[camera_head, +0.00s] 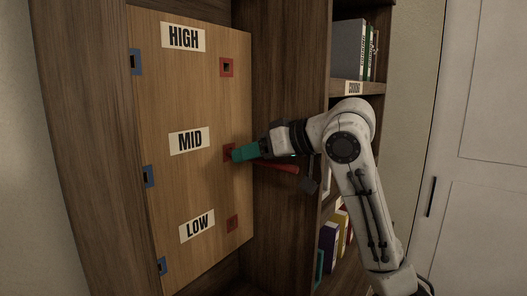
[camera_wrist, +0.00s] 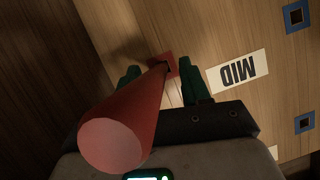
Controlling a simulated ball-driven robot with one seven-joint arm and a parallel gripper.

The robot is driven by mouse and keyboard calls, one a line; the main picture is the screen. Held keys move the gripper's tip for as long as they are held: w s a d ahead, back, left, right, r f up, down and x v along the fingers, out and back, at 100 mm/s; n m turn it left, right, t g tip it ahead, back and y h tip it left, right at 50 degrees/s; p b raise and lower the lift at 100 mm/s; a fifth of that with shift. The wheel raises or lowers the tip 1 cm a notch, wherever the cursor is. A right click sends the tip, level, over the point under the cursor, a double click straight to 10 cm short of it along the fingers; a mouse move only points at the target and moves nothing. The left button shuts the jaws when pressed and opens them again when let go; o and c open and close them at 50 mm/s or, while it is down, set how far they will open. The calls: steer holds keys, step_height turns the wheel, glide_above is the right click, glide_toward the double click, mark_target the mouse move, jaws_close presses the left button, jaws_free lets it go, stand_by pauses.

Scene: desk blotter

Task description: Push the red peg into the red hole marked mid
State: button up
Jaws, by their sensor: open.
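The red peg (camera_wrist: 125,125) is long and points away from the wrist camera, its round near end large in the picture. Its far end meets the red mid hole (camera_wrist: 168,66), where a dark spot of the opening shows; I cannot tell how deep it sits. In the head view the red peg (camera_head: 278,168) shows just below my gripper, which hides part of it. The red mid hole (camera_head: 228,154) is beside the MID label (camera_head: 189,141). My gripper (camera_head: 238,154) is open at that hole, its green fingers on both sides of the peg's far part in the wrist view (camera_wrist: 160,85).
The wooden board has a red high hole (camera_head: 227,67) and a red low hole (camera_head: 232,223). Blue holes (camera_head: 149,176) line its left edge. The cabinet's dark upright panel (camera_head: 280,70) and a bookshelf (camera_head: 350,87) stand to the right, near my arm.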

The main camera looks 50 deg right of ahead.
mark_target(285, 167)
steer(key=shift+w, duration=0.1)
steer(key=shift+c, duration=0.3)
jaws_close()
steer(key=shift+s+d+f+p, duration=0.15)
steer(key=shift+s+p, duration=0.35)
steer(key=shift+s, duration=1.65)
steer(key=shift+s+d+f+p, duration=0.15)
steer(key=shift+s+p, duration=0.35)
steer(key=shift+s, duration=1.6)
